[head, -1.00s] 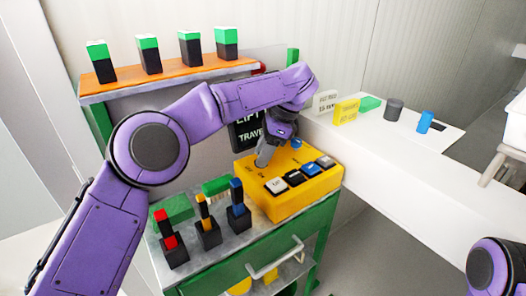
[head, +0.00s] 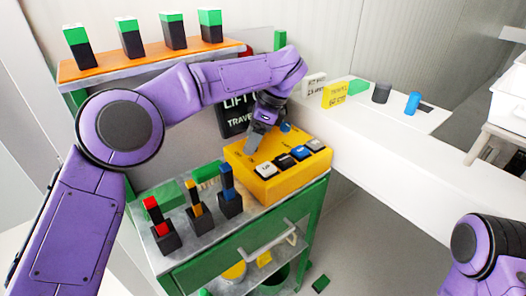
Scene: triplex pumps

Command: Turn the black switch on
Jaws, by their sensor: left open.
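A yellow control box (head: 292,179) sits on the top of the green cart. Its sloped front carries a row of white, black, blue and grey buttons; the black button (head: 283,160) is second from the left. A small blue knob (head: 285,128) shows at the back of the box. My left gripper (head: 256,142) points down at the back left of the box top, with its grey fingers at or just above the surface. It is open, and the fingers hide what lies under them, so I cannot tell whether a black switch is there. My right gripper is out of view.
Red, yellow and blue levers on black bases (head: 197,216) stand left of the box. Behind, an orange shelf (head: 150,62) holds several green-topped black blocks. A white counter (head: 400,160) at right holds small signs and cylinders. A dark sign (head: 237,115) stands behind my gripper.

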